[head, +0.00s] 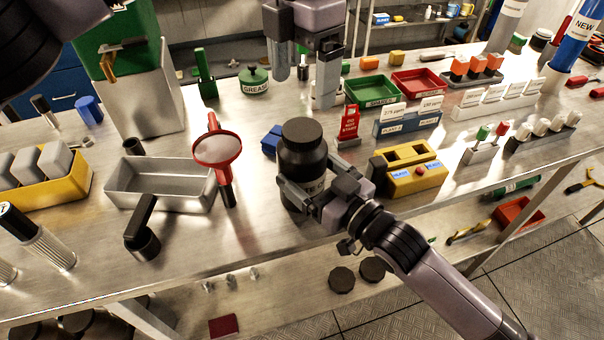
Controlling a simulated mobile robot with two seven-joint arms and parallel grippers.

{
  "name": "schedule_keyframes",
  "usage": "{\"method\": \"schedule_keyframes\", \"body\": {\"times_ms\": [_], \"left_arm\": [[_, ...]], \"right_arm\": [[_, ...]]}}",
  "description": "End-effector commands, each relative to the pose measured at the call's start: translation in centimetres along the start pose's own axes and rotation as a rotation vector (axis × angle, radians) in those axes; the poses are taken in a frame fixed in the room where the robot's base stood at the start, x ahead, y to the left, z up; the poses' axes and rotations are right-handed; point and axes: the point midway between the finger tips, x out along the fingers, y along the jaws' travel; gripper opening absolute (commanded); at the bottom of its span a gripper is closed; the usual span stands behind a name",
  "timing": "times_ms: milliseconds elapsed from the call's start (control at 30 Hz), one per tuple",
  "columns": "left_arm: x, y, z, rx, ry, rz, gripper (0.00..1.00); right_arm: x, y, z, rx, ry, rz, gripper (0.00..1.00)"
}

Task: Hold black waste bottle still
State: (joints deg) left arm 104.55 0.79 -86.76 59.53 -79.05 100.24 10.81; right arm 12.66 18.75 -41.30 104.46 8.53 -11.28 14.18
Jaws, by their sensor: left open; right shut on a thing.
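The black waste bottle (302,160) stands upright on the metal bench, with its black screw cap on. Part of its light label text shows low on its body. My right gripper (308,184) is shut on the bottle's lower body from the front right, and its fingers hide part of the label. My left gripper (303,76) is open and empty, pointing down behind and above the bottle, apart from it.
A red-rimmed magnifier (217,150) and a metal tray (160,190) stand left of the bottle. A yellow block (410,170) sits close on the right. A blue block (271,140) and a red tag (349,124) are near. The bench's front edge is close.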

Motion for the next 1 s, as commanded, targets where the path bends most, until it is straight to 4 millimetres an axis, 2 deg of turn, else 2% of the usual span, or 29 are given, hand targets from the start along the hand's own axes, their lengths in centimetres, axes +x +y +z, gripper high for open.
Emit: {"method": "schedule_keyframes", "body": {"times_ms": [167,267,700,1000], "left_arm": [[0.2,0.0,0.0,0.002,0.001,0.0,0.87],[1.0,0.0,0.0,0.002,0.003,-0.001,0.87],[7.1,0.0,0.0,0.001,0.001,-0.001,0.87],[8.1,0.0,0.0,0.002,0.0,0.0,0.87]], "right_arm": [[0.0,0.0,0.1,0.003,-0.003,0.0,0.04],[0.0,0.0,0.1,0.003,-0.003,0.0,0.04],[0.0,0.0,0.1,0.003,-0.003,0.0,0.04],[0.0,0.0,0.1,0.003,-0.003,0.0,0.04]]}}
